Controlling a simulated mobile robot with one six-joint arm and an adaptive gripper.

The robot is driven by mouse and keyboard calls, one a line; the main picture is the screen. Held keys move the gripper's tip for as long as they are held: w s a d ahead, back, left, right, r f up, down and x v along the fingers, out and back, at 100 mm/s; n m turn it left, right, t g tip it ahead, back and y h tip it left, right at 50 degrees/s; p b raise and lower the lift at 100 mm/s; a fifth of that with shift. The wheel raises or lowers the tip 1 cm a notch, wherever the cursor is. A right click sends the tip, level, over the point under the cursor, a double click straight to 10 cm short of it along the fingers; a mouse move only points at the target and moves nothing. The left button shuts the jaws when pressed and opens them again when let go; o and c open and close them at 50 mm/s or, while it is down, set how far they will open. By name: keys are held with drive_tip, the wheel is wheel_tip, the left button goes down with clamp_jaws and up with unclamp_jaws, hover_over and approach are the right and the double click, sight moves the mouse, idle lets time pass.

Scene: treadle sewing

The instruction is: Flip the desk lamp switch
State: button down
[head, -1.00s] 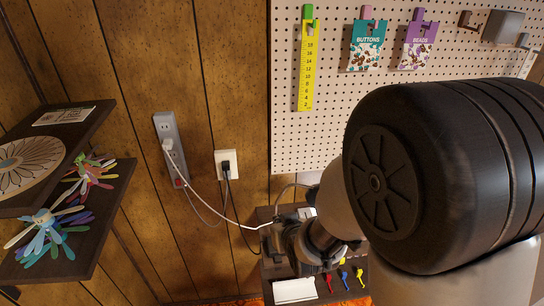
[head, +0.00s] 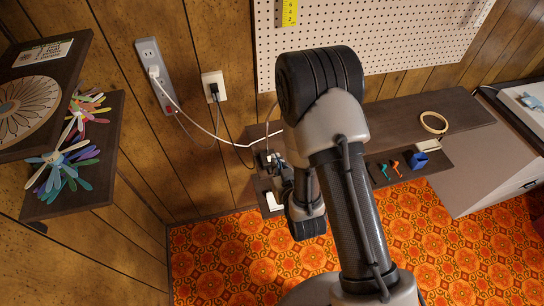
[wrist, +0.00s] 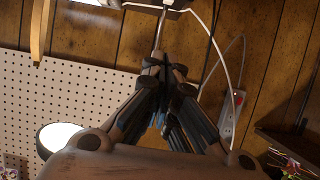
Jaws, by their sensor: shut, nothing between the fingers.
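My gripper (wrist: 165,68) is shut and empty. In the wrist view, which looks upside down, its tips are close to a thin upright stem (wrist: 160,32), which seems to belong to the desk lamp; I cannot tell whether they touch. A pale base with a white cord (wrist: 172,4) is at the top edge. A bright white disc with a dark rim (wrist: 62,140), apparently the lamp head, shows at lower left. I cannot make out the switch.
A power strip (head: 150,65) and a wall outlet (head: 214,86) hold plugs; a white cord runs toward the lamp. A hoop (head: 433,122) lies on the dark shelf (head: 390,119). The patterned floor (head: 215,260) is clear.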

drive_tip(key=shift+w, duration=0.1)
drive_tip(key=b, duration=0.1)
hover_over(270, 159)
drive_tip(key=s, duration=0.2)
wheel_tip(270, 159, down, 4)
drive_tip(key=shift+d+r, duration=0.15)
wheel_tip(270, 159, down, 3)
drive_tip(key=shift+w+f+b, duration=0.15)
drive_tip(key=shift+b, duration=0.6)
drive_tip(key=shift+f, duration=0.45)
drive_tip(key=shift+s+f+b, duration=0.3)
drive_tip(key=shift+f+b, duration=0.35)
drive_tip(key=shift+b, duration=0.3)
drive_tip(key=shift+r, duration=0.25)
